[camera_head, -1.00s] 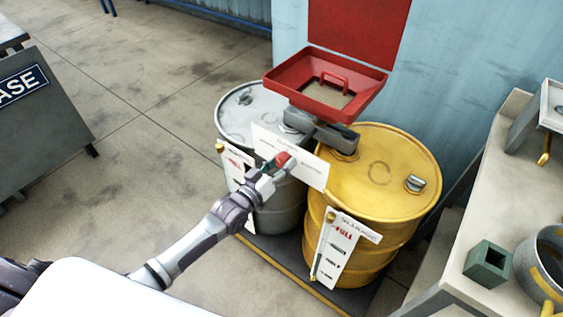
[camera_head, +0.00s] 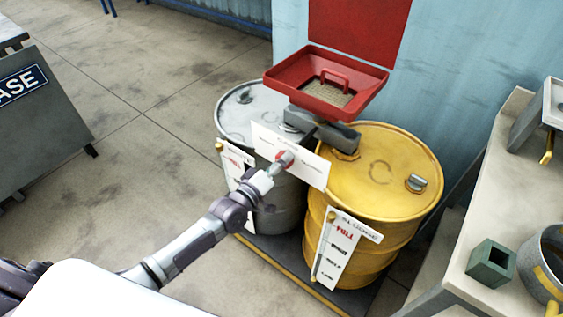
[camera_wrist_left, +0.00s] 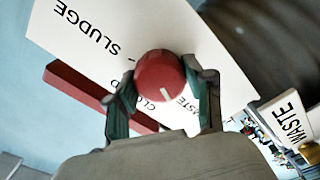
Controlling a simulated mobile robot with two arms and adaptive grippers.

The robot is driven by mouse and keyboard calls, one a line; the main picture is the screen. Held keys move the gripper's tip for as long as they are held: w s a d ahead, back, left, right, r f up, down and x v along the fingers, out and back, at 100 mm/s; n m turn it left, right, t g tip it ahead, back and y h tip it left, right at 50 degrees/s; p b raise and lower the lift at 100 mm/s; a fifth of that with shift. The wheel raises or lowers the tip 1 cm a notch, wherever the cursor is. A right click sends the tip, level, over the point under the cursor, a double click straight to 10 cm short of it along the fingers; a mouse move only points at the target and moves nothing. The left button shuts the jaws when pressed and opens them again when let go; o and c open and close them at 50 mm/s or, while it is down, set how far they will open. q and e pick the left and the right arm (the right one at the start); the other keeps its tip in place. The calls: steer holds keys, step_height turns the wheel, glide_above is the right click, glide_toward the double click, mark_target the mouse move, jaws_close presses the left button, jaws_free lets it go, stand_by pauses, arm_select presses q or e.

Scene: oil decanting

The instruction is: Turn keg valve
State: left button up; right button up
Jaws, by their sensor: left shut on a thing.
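The keg valve is a round red knob with a white pointer mark (camera_wrist_left: 160,77), on a white label plate (camera_wrist_left: 85,40) reading SLUDGE, CLOSED and WASTE. In the head view the plate (camera_head: 313,170) stands in front of the red funnel tray (camera_head: 290,85), between the drums. My left gripper (camera_head: 281,160) is shut on the knob, with one finger on each side of it in the wrist view. In the head view the gripper covers most of the knob. My right gripper is not in view.
A grey drum (camera_head: 232,112) and a yellow sludge drum (camera_head: 385,170) with a level gauge (camera_head: 338,250) stand close together on a low pallet. A workbench (camera_head: 490,210) with a green square cup (camera_head: 490,264) is at the right.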

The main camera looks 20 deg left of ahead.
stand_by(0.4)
arm_select(q)
steer(key=o, duration=1.2)
steer(key=shift+c, duration=0.2)
steer(key=v, duration=1.2)
